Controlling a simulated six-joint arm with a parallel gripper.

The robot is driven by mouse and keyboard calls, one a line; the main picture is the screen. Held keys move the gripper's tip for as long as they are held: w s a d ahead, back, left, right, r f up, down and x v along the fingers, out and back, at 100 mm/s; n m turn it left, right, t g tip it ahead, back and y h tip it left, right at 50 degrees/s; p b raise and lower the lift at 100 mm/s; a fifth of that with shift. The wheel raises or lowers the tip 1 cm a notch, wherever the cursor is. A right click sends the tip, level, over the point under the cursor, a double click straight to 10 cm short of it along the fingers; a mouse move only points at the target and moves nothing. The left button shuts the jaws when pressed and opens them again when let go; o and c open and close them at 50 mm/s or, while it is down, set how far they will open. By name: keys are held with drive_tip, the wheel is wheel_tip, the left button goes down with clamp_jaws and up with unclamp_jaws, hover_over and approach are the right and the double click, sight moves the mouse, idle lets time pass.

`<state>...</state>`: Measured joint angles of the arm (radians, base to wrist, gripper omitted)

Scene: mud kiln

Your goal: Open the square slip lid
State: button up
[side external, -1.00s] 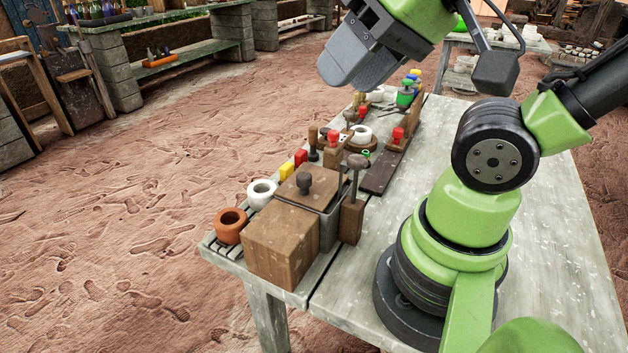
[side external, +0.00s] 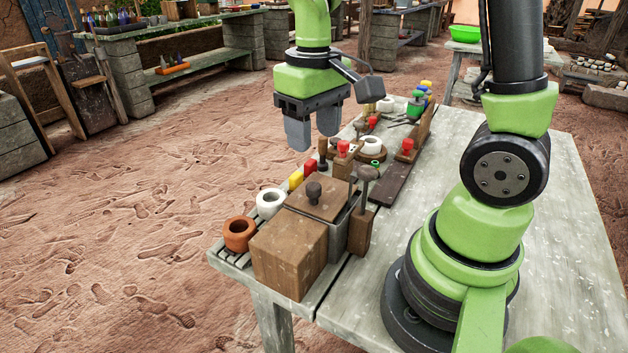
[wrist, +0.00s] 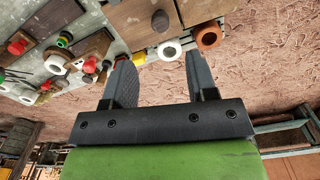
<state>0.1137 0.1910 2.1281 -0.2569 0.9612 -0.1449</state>
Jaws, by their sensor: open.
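The square slip lid (side external: 327,206) is a flat brown wooden square with a dark round knob (side external: 313,190) in its middle. It lies on a grey square box (side external: 338,240) near the left end of the table. In the wrist view the lid (wrist: 138,22) and its knob (wrist: 160,21) show at the top, beyond the fingers. My gripper (side external: 313,141) is open and empty, its fingers pointing down, above and beyond the lid in the side view. It touches nothing. In the wrist view the gap between its fingers (wrist: 158,62) is wide.
A brown block (side external: 291,254) stands in front of the box, and a wooden block with a knobbed tool (side external: 362,228) stands at its right. White (side external: 270,203) and orange (side external: 239,233) rings sit at left. Red-topped stamps (side external: 343,150) stand beyond. The table's right side (side external: 560,235) is mostly bare.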

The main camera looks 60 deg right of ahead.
sight(314, 185)
wheel_tip(314, 185, down, 9)
drive_tip(key=shift+f, duration=0.2)
idle(0.3)
